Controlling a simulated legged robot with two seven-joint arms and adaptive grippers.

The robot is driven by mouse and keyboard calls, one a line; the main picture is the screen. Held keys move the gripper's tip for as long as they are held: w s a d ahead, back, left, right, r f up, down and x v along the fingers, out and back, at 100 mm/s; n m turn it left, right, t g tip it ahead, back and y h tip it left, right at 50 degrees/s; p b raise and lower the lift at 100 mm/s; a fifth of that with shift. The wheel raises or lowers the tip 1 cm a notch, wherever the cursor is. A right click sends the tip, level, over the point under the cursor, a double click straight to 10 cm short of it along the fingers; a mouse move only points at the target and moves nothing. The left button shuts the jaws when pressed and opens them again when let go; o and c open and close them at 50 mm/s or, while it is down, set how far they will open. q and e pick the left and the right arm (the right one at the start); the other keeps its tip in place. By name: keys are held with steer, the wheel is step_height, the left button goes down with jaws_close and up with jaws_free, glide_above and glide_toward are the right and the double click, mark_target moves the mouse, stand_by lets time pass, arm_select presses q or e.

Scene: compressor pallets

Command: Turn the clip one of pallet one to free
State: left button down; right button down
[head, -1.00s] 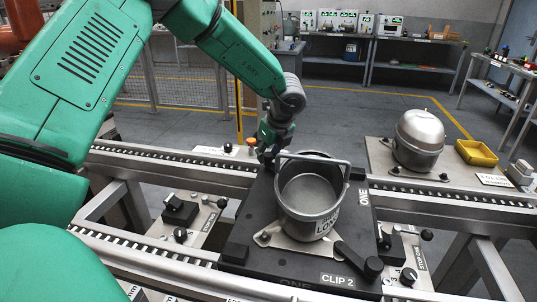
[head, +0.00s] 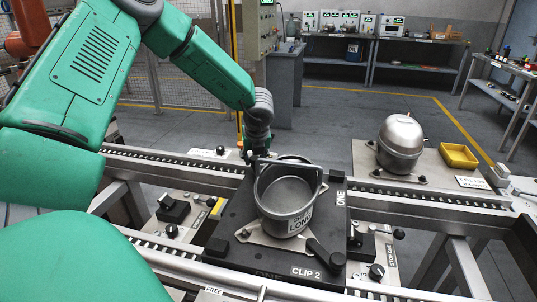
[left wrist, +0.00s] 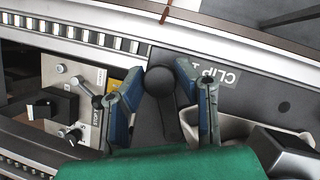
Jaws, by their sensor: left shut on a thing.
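Pallet one (head: 225,225) is a dark plate marked ONE, lying on the conveyor with a grey metal pot (head: 287,205) on it. In the left wrist view the clip one handle (left wrist: 160,82), a black lever with a round knob, lies beside the CLIP 1 label (left wrist: 214,74). My left gripper (left wrist: 160,74) has its blue fingers on both sides of the knob and is shut on it. In the head view my left gripper (head: 256,153) is at the pallet's far edge, behind the pot, and the clip is hidden. My right gripper is not in view.
The clip two lever (head: 325,258) is at the pallet's near right. A bail stands over the pot's rim, close to my gripper. A closed metal vessel (head: 400,140) and a yellow tray (head: 458,156) stand right. Conveyor rails (head: 420,196) run either side.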

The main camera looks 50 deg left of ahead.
arm_select(q)
steer(key=m+p, duration=0.1)
steer(key=m+t+h+p, duration=0.1)
steer(key=shift+s+a+r+m, duration=0.1)
steer(key=shift+a+m, duration=0.2)
steer(key=shift+a, duration=0.05)
steer(key=shift+m+p, duration=0.3)
steer(key=shift+w+d+m+t+p, duration=0.3)
steer(key=shift+d+m+p, duration=0.15)
steer(key=shift+m+p, duration=0.25)
steer(key=shift+s+a+m+h, duration=0.1)
steer(key=shift+a+m+h, duration=0.15)
steer(key=shift+m+h, duration=0.05)
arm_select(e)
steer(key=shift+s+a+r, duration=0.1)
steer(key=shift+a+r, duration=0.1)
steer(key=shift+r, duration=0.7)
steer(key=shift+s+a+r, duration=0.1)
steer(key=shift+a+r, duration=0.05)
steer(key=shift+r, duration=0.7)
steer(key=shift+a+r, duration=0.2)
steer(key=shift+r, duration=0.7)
arm_select(q)
steer(key=shift+d, duration=0.1)
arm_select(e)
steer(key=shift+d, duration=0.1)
